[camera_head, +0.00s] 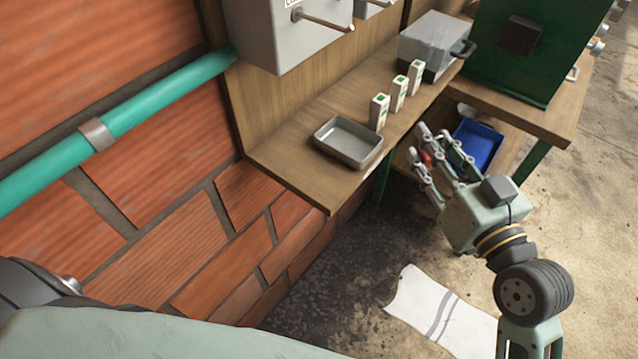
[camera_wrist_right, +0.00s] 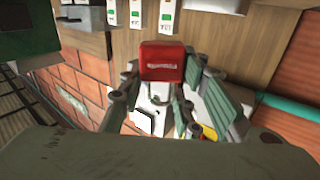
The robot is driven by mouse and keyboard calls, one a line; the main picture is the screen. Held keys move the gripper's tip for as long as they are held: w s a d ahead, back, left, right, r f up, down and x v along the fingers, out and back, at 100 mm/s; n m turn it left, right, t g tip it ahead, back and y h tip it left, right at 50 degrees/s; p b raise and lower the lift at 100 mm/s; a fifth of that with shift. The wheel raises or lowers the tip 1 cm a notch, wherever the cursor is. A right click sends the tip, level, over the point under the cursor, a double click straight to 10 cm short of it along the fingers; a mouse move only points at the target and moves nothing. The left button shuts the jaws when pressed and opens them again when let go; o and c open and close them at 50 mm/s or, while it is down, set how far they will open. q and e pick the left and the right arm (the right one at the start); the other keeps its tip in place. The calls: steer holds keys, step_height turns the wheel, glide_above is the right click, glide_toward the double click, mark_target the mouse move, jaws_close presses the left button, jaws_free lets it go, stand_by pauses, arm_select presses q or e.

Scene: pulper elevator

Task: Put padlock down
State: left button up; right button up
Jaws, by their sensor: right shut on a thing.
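The red padlock (camera_wrist_right: 162,62) shows between the fingers of my right gripper (camera_wrist_right: 158,92) in the wrist view. In the head view, only a small red part of the padlock (camera_head: 427,158) shows between the fingers. My right gripper (camera_head: 428,160) is shut on it, in front of the wooden shelf. It holds the padlock in the air, to the right of the grey metal tray (camera_head: 345,160). My left gripper is out of view.
Several white-and-green cartons (camera_head: 398,94) stand along the wooden shelf (camera_head: 285,158), with a grey box (camera_head: 432,42) farther back. A blue tray (camera_head: 487,158) sits lower, behind my gripper. A striped white cloth (camera_head: 420,300) lies on the floor. A green machine (camera_head: 520,60) stands at upper right.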

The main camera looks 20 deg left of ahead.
steer(key=w+a+r+n+g+y+b, duration=0.1)
steer(key=a+r+n+g+y+b, duration=0.45)
steer(key=a+g, duration=0.25)
steer(key=shift+n+y, duration=0.35)
steer(key=shift+y, duration=0.1)
steer(key=s+a+f, duration=0.1)
steer(key=a+f, duration=0.1)
steer(key=a, duration=0.1)
steer(key=s+a+f+p, duration=0.1)
steer(key=s+a+f, duration=0.1)
steer(key=a, duration=0.1)
steer(key=s+a+f+p, duration=0.1)
steer(key=a+f, duration=0.2)
steer(key=a, duration=0.1)
steer(key=shift+s+f, duration=0.1)
steer(key=shift+s, duration=0.1)
steer(key=shift+f, duration=2.1)
steer(key=o, duration=1.2)
steer(key=shift+f, duration=0.1)
